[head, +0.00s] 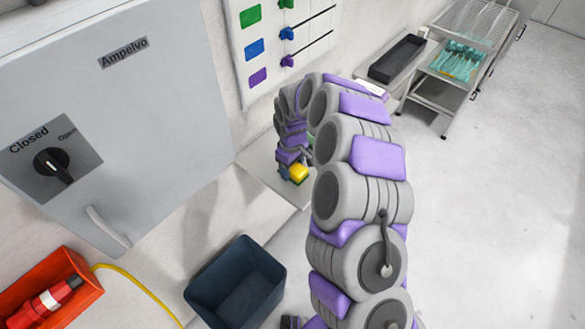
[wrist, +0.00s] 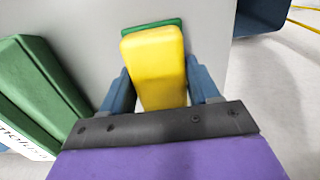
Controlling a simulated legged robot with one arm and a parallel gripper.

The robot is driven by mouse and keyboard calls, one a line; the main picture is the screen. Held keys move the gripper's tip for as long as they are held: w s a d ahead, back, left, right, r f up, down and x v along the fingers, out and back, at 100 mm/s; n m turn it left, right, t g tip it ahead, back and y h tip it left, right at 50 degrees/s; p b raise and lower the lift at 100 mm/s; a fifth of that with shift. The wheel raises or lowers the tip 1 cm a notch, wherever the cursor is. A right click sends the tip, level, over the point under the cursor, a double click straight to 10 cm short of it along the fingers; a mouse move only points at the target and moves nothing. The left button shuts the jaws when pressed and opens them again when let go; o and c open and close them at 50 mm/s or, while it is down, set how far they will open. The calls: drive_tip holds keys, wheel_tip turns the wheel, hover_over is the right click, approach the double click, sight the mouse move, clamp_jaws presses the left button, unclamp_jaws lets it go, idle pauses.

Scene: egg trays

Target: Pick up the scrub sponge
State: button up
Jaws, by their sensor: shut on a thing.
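The scrub sponge (wrist: 154,65) is yellow with a green layer on its far side. In the wrist view it stands between the two blue fingers of my gripper (wrist: 158,92), which are shut on it. In the head view the sponge (head: 299,172) shows as a small yellow block at the end of my gripper (head: 296,177), over the pale shelf. My arm hides part of the shelf around it. I cannot tell whether the sponge touches the surface below.
A green box-like object (wrist: 40,90) is left of my gripper in the wrist view. A dark blue bin (head: 238,285) stands on the floor near the shelf. A grey cabinet (head: 150,130) is at left. A cart (head: 445,92) with trays stands at upper right. The right floor is clear.

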drive_tip(key=shift+a+r, duration=0.1)
drive_tip(key=shift+a+r, duration=0.2)
drive_tip(key=shift+r, duration=0.35)
wheel_tip(320, 180, up, 2)
drive_tip(key=shift+d+p, duration=0.1)
drive_tip(key=shift+p, duration=0.45)
drive_tip(key=shift+s+r, duration=0.25)
drive_tip(key=s+a+r+p, duration=0.1)
drive_tip(key=s+p, duration=0.1)
drive_tip(key=s, duration=1.3)
drive_tip(key=shift+s, duration=0.25)
drive_tip(key=shift+r, duration=0.1)
